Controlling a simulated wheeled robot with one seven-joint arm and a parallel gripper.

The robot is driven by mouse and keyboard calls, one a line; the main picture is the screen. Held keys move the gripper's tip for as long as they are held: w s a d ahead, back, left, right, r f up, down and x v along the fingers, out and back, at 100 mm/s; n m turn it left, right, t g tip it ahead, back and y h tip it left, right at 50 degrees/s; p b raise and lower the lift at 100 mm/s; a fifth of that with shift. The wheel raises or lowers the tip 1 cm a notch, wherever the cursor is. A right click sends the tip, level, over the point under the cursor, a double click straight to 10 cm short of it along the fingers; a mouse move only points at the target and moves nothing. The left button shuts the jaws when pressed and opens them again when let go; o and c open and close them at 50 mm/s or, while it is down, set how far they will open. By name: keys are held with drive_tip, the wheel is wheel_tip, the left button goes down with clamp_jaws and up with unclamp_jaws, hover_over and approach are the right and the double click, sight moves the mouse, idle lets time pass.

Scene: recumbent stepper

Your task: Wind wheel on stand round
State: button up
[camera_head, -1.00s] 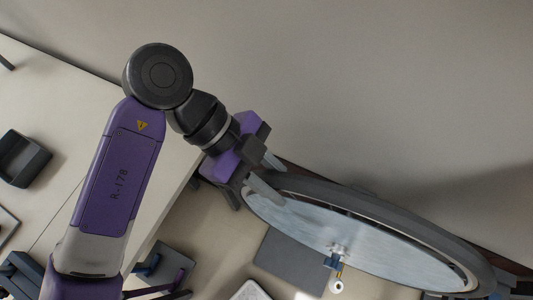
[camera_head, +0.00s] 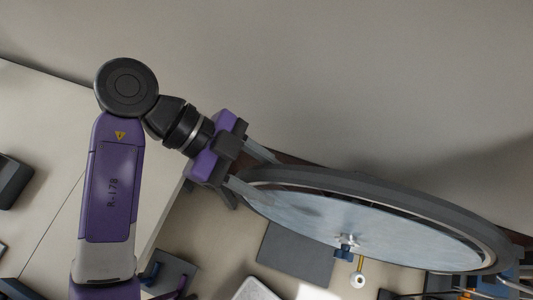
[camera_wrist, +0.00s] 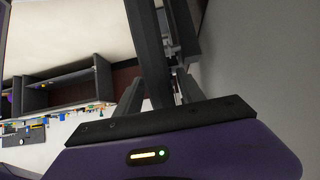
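The wheel is a large grey disc (camera_head: 350,215) with a thick dark rim (camera_head: 400,193), at lower right in the head view. A small metal hub (camera_head: 347,241) shows at its middle. My gripper (camera_head: 267,179) is at the wheel's left end, its two fingers apart with one on each side of the rim. In the wrist view, the dark rim (camera_wrist: 150,50) runs up between the grey fingers. Gaps show beside the rim, and firm contact is not visible. Most of the stand is hidden behind the wheel.
A pale table (camera_head: 60,130) is at the left with a dark tray (camera_head: 12,180) on it. A dark grey mat (camera_head: 295,255) lies below the wheel. A shelf (camera_wrist: 65,88) shows in the wrist view. Bare wall fills the upper right.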

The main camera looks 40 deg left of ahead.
idle(0.3)
drive_tip(key=shift+b+v, duration=0.7)
drive_tip(key=shift+v, duration=3.15)
